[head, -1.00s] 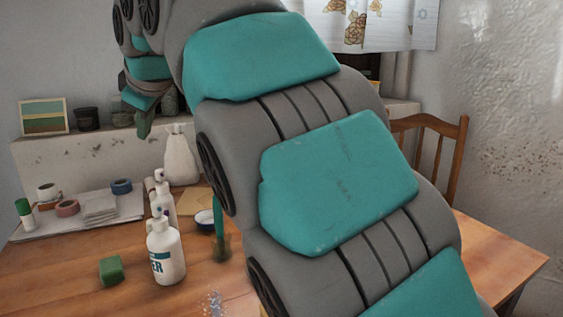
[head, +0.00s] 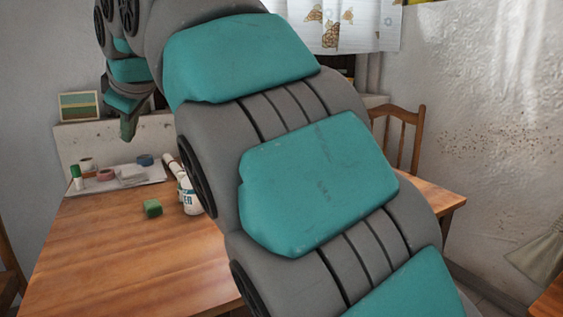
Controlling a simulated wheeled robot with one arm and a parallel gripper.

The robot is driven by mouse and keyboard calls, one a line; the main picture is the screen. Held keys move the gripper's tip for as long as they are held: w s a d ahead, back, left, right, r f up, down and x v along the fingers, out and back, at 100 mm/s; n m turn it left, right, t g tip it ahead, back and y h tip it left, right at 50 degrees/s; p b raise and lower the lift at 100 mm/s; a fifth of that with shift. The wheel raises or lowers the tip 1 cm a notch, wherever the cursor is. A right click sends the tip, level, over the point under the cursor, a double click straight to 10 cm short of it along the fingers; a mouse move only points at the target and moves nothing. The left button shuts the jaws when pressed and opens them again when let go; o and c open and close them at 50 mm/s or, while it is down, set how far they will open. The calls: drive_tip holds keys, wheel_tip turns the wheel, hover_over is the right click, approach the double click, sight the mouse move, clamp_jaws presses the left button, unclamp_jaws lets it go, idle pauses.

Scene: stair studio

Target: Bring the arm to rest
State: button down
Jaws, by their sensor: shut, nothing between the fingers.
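My arm, grey with teal pads, fills the middle of the head view and bends over at the top left. My gripper (head: 129,127) hangs at the arm's far end, small and pointing down, in front of the back wall and above the table's far left part. It looks shut and empty, and it touches nothing that I can see.
The wooden table (head: 110,240) has a wide bare front left area. A chair (head: 398,140) stands behind right.

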drive_tip(key=s+d+f+m+g+h, duration=0.1)
drive_tip(key=d+f+m, duration=0.2)
drive_tip(key=d+f, duration=0.3)
drive_tip(key=s+d+f+m+g+h, duration=0.1)
drive_tip(key=d+f, duration=0.5)
drive_tip(key=d, duration=0.6)
drive_tip(key=s+d+f+m+g+h, duration=0.1)
drive_tip(key=s+d+f+m+h, duration=0.1)
drive_tip(key=d+f+m, duration=0.3)
drive_tip(key=shift+d+f+h, duration=0.2)
drive_tip(key=shift+d+f, duration=0.05)
drive_tip(key=shift+d, duration=0.75)
drive_tip(key=shift+d+f+h, duration=0.2)
drive_tip(key=shift+d+f, duration=0.05)
drive_tip(key=shift+d, duration=0.7)
drive_tip(key=s+d+f+m+g, duration=0.2)
drive_tip(key=s+d+f, duration=0.3)
drive_tip(key=s+f, duration=0.2)
drive_tip(key=s+d+f+m+g, duration=0.2)
drive_tip(key=s+f, duration=0.4)
drive_tip(key=s, duration=0.4)
drive_tip(key=s+d+f+m+g+h, duration=0.1)
drive_tip(key=s+d+f+m, duration=0.3)
drive_tip(key=s+d+f, duration=0.3)
drive_tip(key=s, duration=0.2)
drive_tip(key=shift+s+d+f+g, duration=0.3)
drive_tip(key=shift+s+f+g, duration=0.05)
drive_tip(key=shift+g, duration=0.05)
